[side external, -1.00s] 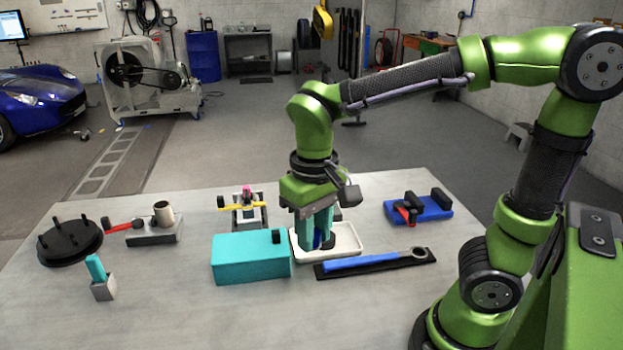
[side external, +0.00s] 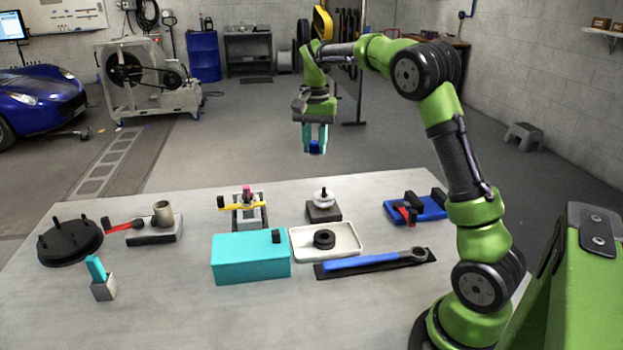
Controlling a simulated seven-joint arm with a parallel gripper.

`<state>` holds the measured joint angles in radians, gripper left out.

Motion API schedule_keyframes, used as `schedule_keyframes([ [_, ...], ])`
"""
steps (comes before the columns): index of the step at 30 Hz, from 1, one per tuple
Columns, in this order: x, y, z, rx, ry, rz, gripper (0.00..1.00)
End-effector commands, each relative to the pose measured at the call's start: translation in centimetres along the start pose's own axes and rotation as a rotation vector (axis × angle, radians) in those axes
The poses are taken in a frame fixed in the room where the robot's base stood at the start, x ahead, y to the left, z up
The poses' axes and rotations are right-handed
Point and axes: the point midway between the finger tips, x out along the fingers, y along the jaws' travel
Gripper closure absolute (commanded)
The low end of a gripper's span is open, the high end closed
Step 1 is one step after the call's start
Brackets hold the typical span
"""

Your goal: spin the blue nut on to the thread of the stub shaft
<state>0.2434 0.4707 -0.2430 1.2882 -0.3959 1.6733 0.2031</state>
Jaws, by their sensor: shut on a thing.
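My gripper (side external: 314,140) is raised well above the far part of the table, its teal fingers pointing down. It is shut on the blue nut (side external: 314,148), which shows between and just below the fingertips. A small upright piece with a pink top (side external: 247,190) stands in a fixture with a yellow bar (side external: 243,207), left of and below my gripper. It may be the stub shaft; its thread is too small to make out. The nut is apart from everything on the table.
A white tray (side external: 354,253) holds a black ring (side external: 324,239). Behind it a silver disc (side external: 323,196) sits on a dark block. A teal box (side external: 250,259), a blue-handled wrench (side external: 360,263), a blue clamp (side external: 430,210) and a black studded hub (side external: 69,246) stand around.

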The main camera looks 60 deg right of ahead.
Motion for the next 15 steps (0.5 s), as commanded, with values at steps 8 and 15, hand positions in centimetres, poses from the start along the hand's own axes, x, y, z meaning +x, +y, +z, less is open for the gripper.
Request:
schedule_keyframes([
  [8, 1.3, 1.7, -5.1, 0.126, -0.002, 0.001, 1.00],
  [15, 4.9, 1.6, -4.8, 0.120, -0.002, 0.001, 1.00],
])
